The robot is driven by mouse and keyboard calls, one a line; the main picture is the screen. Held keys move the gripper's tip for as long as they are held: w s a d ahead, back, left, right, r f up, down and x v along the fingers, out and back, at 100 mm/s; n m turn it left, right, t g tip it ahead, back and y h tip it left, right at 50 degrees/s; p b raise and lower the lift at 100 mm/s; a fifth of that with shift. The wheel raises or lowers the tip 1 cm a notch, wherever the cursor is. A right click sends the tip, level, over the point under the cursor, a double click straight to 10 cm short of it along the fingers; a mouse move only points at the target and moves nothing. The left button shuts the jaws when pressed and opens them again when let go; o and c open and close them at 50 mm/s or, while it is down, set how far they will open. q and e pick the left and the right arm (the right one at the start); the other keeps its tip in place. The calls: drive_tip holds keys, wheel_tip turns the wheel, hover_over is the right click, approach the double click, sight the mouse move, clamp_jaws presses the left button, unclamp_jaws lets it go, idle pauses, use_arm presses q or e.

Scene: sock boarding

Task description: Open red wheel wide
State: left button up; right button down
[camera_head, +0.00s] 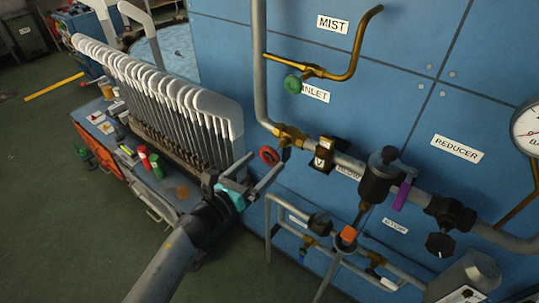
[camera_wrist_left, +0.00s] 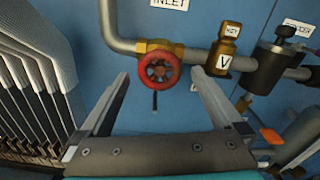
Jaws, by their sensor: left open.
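The red wheel (camera_head: 269,156) sits on a brass valve (camera_head: 291,137) in the grey pipe, below the label INLET. In the left wrist view the red wheel (camera_wrist_left: 159,70) is a round handwheel with spokes, facing the camera. My left gripper (camera_head: 265,172) is open, and its fingers reach toward the wheel. In the left wrist view the two fingertips (camera_wrist_left: 160,78) stand wide on either side of the wheel, with gaps between them and the rim. I cannot tell exactly how far short of it they are. My right gripper is not in view.
A green wheel (camera_head: 293,84) sits above on the brass MIST pipe. White sock boards (camera_head: 180,100) stand in a rack at left.

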sight(268, 158)
use_arm(q)
drive_tip(key=shift+x, duration=1.9)
drive_tip(key=c, duration=1.3)
